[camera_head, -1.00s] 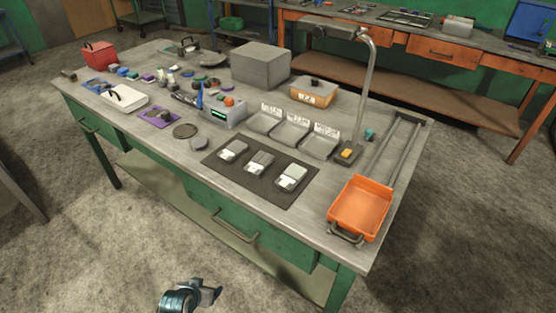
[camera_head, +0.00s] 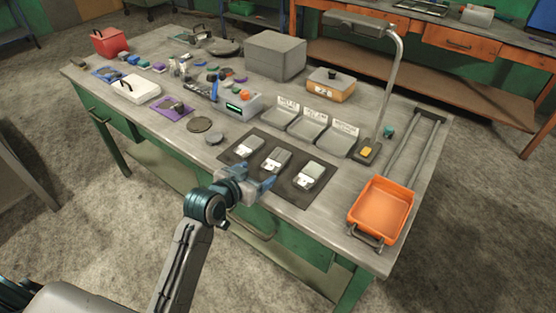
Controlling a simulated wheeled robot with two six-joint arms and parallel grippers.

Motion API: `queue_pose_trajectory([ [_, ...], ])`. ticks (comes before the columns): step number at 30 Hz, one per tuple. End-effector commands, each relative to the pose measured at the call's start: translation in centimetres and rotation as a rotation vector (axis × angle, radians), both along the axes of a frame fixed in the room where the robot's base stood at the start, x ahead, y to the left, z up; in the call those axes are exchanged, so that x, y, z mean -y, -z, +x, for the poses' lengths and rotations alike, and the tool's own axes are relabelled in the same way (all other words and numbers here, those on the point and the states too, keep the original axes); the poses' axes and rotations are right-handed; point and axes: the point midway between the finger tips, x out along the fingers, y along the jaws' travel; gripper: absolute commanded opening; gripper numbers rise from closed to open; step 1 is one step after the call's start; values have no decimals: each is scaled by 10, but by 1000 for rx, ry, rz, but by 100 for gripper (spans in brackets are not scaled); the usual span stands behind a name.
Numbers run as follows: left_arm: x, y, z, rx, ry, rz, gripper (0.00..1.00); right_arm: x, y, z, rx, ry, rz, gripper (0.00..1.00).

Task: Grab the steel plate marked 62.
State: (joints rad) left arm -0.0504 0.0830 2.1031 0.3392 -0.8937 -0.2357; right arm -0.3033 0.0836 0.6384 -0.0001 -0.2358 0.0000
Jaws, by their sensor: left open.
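Three small steel plates with white labels lie in a row on a dark mat (camera_head: 262,146): a left plate (camera_head: 248,147), a middle plate (camera_head: 277,160) and a right plate (camera_head: 310,175). The label markings are too small to read, so I cannot tell which is 62. My right gripper is not in view.
Three grey trays (camera_head: 307,126) with label cards stand behind the mat. An orange tray (camera_head: 381,208) is at the right on rails. A lamp post (camera_head: 391,85) rises behind.

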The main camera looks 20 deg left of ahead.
Motion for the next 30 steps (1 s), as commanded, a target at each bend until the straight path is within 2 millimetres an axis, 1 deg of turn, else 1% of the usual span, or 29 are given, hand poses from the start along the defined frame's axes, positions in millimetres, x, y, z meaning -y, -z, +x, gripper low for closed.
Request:
queue_pose_trajectory([
  [3,5,6,18,-1,0,-3,76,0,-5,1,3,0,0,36],
  [6,8,12,32,-2,0,-3,76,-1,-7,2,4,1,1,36],
  [9,10,17,41,-1,0,-1,76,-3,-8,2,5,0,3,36],
  [14,13,19,50,-2,0,0,76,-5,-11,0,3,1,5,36],
  [19,17,25,72,-2,-1,-1,76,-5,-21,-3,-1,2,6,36],
  [22,20,32,83,-2,0,0,76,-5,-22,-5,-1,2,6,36],
  [25,22,36,89,-2,0,0,76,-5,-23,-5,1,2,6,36],
  [30,22,38,91,-2,0,1,76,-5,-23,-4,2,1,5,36],
])
